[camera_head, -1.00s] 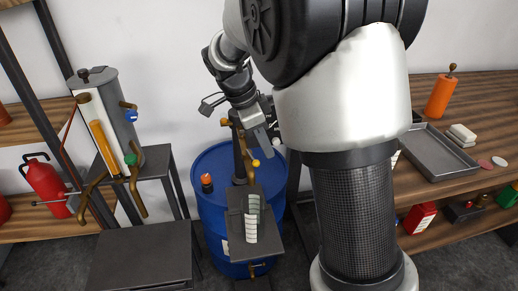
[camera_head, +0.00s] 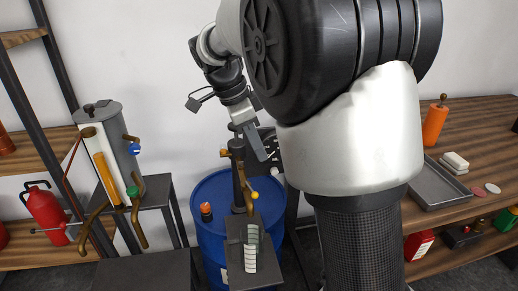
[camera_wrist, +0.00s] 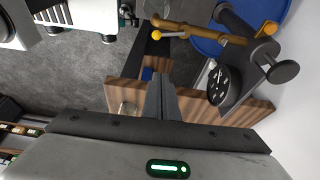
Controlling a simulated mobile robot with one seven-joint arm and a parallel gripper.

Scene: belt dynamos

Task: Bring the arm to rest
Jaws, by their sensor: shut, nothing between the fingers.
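My gripper (camera_head: 256,143) is up in the air above the blue drum in the head view, beside the top of a dark post with brass fittings. In the wrist view its fingers (camera_wrist: 160,92) are together and hold nothing. My arm is bent, with its large dark and white links filling the middle right of the head view. Part of the arm between elbow and wrist is hidden behind these links.
The blue drum (camera_head: 213,220) carries a dark stand with a stepped pale piece (camera_head: 250,252). A round black gauge (camera_wrist: 224,84) is close to my fingers in the wrist view. A grey cylinder (camera_head: 121,143) stands left. A metal tray (camera_head: 437,187) lies on the right bench.

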